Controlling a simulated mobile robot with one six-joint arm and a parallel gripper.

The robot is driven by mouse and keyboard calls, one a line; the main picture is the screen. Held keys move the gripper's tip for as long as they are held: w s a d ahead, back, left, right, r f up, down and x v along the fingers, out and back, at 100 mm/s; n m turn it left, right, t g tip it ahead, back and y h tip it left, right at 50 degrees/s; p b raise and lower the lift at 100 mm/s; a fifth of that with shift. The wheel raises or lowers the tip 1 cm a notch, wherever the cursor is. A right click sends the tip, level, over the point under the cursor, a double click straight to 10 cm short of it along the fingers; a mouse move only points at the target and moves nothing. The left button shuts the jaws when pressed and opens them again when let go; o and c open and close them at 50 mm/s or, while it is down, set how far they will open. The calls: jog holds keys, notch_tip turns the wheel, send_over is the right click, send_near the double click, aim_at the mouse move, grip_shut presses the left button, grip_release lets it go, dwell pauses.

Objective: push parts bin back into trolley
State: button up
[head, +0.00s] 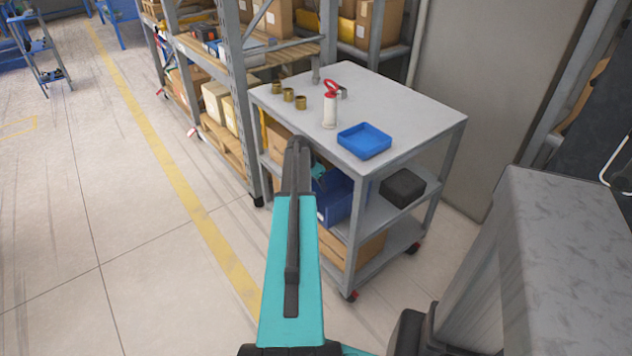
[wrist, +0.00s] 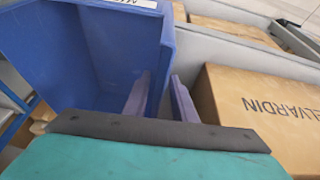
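The parts bin (head: 340,195) is a blue open-topped bin on the middle shelf of the grey trolley (head: 430,112). Its left part is hidden behind my gripper in the head view. In the wrist view the bin (wrist: 90,50) fills the upper left, with a white label on its far rim. My gripper (head: 299,145) reaches to the trolley's front. In the wrist view the two fingers (wrist: 160,85) stand a narrow gap apart at the bin's right wall. I cannot tell whether they touch or clasp that wall.
A cardboard box (wrist: 260,110) is right of the fingers. The trolley top holds a blue tray (head: 364,140), a white bottle with a red handle (head: 330,105) and several brass cylinders (head: 288,95). A black box (head: 403,187) sits beside the bin. The floor to the left is clear.

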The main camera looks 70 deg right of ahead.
jog(key=shift+x, duration=1.35)
jog(key=shift+c, duration=0.4)
grip_shut()
